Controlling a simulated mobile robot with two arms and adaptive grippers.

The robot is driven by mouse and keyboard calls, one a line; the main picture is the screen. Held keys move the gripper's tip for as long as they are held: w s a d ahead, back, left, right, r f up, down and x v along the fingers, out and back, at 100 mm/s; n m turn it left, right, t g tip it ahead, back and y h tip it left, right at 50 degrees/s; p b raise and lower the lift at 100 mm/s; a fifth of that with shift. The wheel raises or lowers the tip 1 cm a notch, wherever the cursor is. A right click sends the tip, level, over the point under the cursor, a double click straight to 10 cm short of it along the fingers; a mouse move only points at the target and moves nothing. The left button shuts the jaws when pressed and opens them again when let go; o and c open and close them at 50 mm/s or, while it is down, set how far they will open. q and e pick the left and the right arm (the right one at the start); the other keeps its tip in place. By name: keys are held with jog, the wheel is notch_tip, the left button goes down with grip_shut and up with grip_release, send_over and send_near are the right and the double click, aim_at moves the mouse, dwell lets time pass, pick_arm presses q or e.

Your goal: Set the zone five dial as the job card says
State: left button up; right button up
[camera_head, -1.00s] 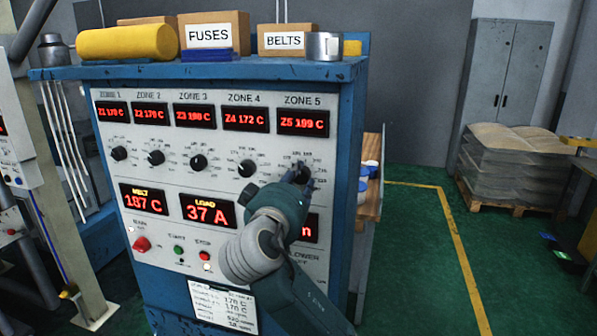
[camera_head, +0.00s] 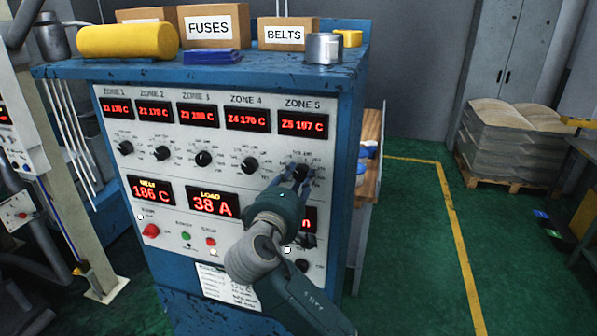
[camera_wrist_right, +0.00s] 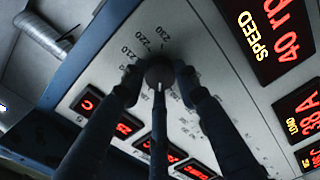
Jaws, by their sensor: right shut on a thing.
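The zone five dial (camera_head: 301,171) is a black knob under the ZONE 5 display (camera_head: 302,124), which reads about 197 C. My right gripper (camera_head: 296,178) is shut on this dial. In the right wrist view the gripper's fingers (camera_wrist_right: 160,84) stand around the dark knob (camera_wrist_right: 159,71), and scale marks 210, 220 and 230 show beyond it. The pointer's exact setting is unclear. A white job card (camera_head: 222,284) hangs low on the panel; its writing is too small to read and my arm covers part of it. My left gripper is out of view.
Other zone dials, such as the zone four dial (camera_head: 250,165), sit in a row to the left. A red button (camera_head: 151,230) is lower left. Boxes, a yellow roll (camera_head: 128,41) and a metal cup (camera_head: 323,48) stand on the cabinet top (camera_head: 150,66).

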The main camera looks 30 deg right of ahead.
dwell(0.6)
jog(key=o, duration=1.2)
jog(key=shift+a, duration=0.1)
jog(key=shift+c, duration=0.2)
jog(key=v, duration=1.2)
jog(key=shift+w, duration=0.1)
